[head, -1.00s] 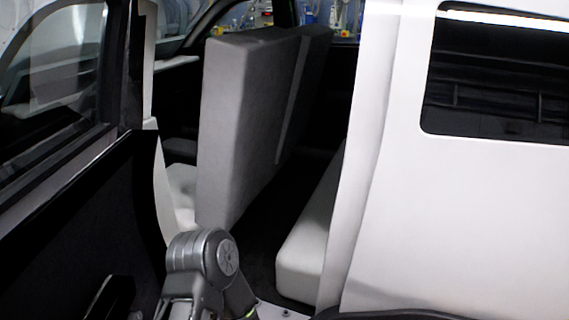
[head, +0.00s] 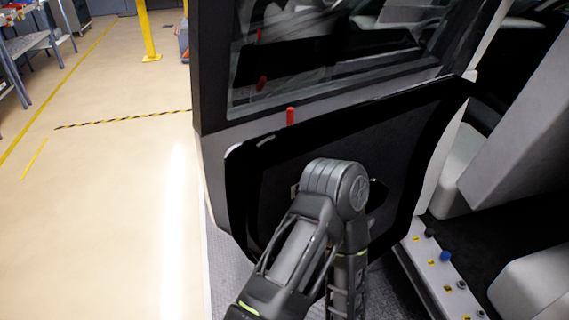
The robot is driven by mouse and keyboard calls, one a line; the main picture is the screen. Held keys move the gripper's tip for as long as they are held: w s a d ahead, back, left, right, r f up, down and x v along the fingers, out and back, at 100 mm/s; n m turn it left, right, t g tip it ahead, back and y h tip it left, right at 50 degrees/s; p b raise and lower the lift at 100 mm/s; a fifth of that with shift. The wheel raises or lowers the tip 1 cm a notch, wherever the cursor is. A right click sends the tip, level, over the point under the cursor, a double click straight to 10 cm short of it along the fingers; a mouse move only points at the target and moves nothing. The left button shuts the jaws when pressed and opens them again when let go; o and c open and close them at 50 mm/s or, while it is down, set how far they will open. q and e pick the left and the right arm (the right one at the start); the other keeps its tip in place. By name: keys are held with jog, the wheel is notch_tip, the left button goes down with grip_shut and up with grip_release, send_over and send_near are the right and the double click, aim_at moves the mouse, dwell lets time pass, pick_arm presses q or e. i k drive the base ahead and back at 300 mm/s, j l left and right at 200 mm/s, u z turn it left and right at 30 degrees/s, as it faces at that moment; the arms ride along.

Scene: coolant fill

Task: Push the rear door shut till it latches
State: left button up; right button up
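The rear door (head: 330,128) stands open in the middle of the head view, its black inner panel and window facing me. Its right edge is beside the car body, and the cabin opening shows to its right. A red lock pin (head: 290,116) stands up from the sill below the window. One of my arms comes up from the bottom in front of the door panel, its grey elbow joint hiding part of the panel. Neither gripper shows, and I cannot tell whether the arm touches the door.
The car's door sill (head: 438,285) has a blue cap (head: 445,256) and bolts with yellow labels. A grey seat back (head: 525,135) is inside the cabin. Open floor (head: 105,180) lies left of the door, with a yellow post (head: 148,32) and a workbench (head: 28,45) farther back.

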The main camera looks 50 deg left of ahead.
aim_at(252, 161)
jog(key=u, duration=0.85)
jog(key=k+j, duration=0.05)
